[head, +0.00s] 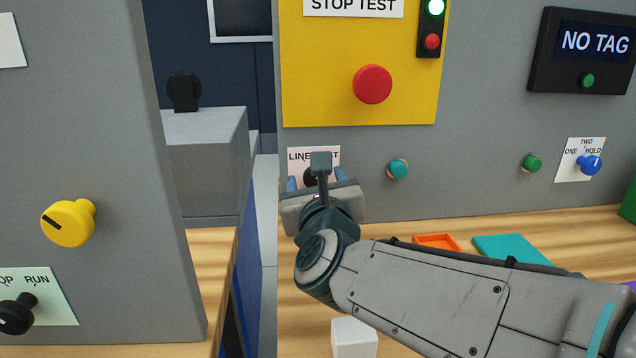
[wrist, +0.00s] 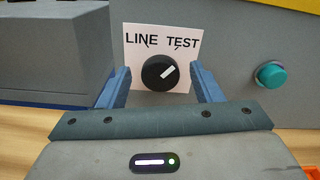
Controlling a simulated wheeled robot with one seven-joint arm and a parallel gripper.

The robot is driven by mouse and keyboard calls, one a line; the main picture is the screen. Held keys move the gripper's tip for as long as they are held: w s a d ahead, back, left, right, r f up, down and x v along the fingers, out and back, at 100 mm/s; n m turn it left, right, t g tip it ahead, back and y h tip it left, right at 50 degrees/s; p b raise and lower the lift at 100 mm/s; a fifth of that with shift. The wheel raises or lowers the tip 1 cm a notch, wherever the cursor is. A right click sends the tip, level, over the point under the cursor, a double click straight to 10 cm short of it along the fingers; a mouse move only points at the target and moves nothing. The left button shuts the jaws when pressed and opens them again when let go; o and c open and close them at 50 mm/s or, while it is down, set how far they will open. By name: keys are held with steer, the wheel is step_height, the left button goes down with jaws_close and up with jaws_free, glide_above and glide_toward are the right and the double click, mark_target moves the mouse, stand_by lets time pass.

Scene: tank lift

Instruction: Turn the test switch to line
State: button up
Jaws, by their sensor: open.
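The test switch is a round black knob (wrist: 158,73) with a white pointer bar, on a white label plate (wrist: 184,48) reading LINE on the left and TEST on the right. The pointer tilts up and to the right, toward TEST. In the head view the label plate (head: 327,154) is partly covered by my gripper (head: 314,183), and the knob is mostly hidden. In the wrist view my gripper (wrist: 160,88) is open, with one blue finger on each side of the knob. Gaps show between the fingers and the knob.
A teal button (head: 397,169) sits right of the switch, below a yellow panel (head: 350,111) with a red button (head: 372,84). A grey box (head: 207,165) stands to the left. An orange tray (head: 437,242) and a white block (head: 354,339) are on the wooden bench.

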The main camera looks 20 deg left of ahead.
steer(key=c, duration=1)
steer(key=shift+n, duration=0.3)
steer(key=n+b, duration=0.1)
steer(key=n, duration=0.1)
steer(key=shift+n, duration=0.4)
steer(key=n, duration=0.4)
steer(key=shift+f+n, duration=0.1)
steer(key=shift+n, duration=0.2)
steer(key=n, duration=0.4)
steer(key=shift+a, duration=0.1)
steer(key=shift+n+p, duration=0.35)
steer(key=shift+n, duration=1.65)
steer(key=shift+f, duration=0.1)
